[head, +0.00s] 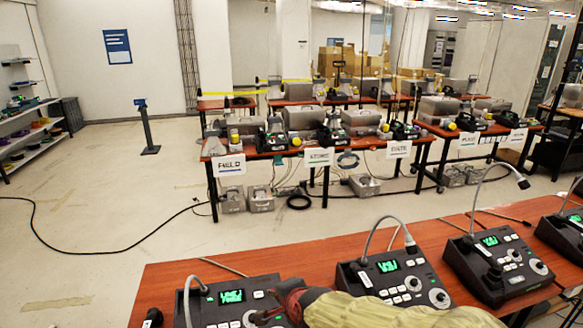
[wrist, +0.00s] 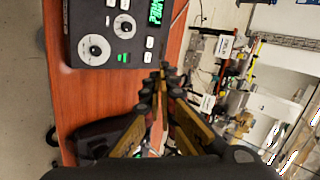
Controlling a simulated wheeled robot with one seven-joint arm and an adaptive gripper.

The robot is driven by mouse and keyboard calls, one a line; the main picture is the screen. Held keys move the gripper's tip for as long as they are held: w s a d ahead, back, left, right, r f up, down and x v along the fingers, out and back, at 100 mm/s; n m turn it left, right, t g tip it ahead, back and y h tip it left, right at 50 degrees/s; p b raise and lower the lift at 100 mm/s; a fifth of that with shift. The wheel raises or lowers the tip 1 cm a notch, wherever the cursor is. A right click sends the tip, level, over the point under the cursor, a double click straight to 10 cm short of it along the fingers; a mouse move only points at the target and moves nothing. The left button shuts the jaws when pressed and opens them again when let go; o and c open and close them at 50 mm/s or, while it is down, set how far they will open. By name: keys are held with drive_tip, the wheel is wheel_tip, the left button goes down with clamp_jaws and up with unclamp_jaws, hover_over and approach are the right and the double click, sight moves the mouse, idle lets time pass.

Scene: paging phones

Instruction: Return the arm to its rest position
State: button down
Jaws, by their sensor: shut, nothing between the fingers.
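My gripper (wrist: 162,80) shows in the wrist view with its fingertips together and nothing between them. It is above the near wooden table (wrist: 85,110), beside a paging phone (wrist: 112,30) with a green screen and a dial. In the head view my arm reaches in from the bottom edge, in a yellowish sleeve-like cover, and my gripper (head: 270,308) is low over the table. It covers part of the leftmost paging phone (head: 232,297). A second paging phone (head: 395,275) with a gooseneck microphone stands just right of it.
More paging phones (head: 497,262) stand along the near table to the right. Labelled tables with equipment (head: 320,155) stand farther back. A shelf (head: 30,140) is at the left wall and a post (head: 147,130) stands on the floor. The floor at left is open, with a black cable across it.

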drive_tip(key=s+d+r+n+g+h, duration=0.1)
drive_tip(key=s+d+r+n, duration=0.1)
drive_tip(key=s+d+n, duration=0.2)
drive_tip(key=s+d+r+n+g+h, duration=0.1)
drive_tip(key=s+d+r+n, duration=0.2)
drive_tip(key=s+d, duration=0.8)
drive_tip(key=s+d+r+n+g+h, duration=0.1)
drive_tip(key=s+d+r+n+h, duration=0.1)
drive_tip(key=s+d+n, duration=0.3)
drive_tip(key=s+d, duration=0.2)
drive_tip(key=s, duration=0.2)
drive_tip(key=shift+s+d+r, duration=0.2)
drive_tip(key=shift+s+d, duration=0.05)
drive_tip(key=shift+s, duration=0.15)
drive_tip(key=c, duration=2.6)
unclamp_jaws()
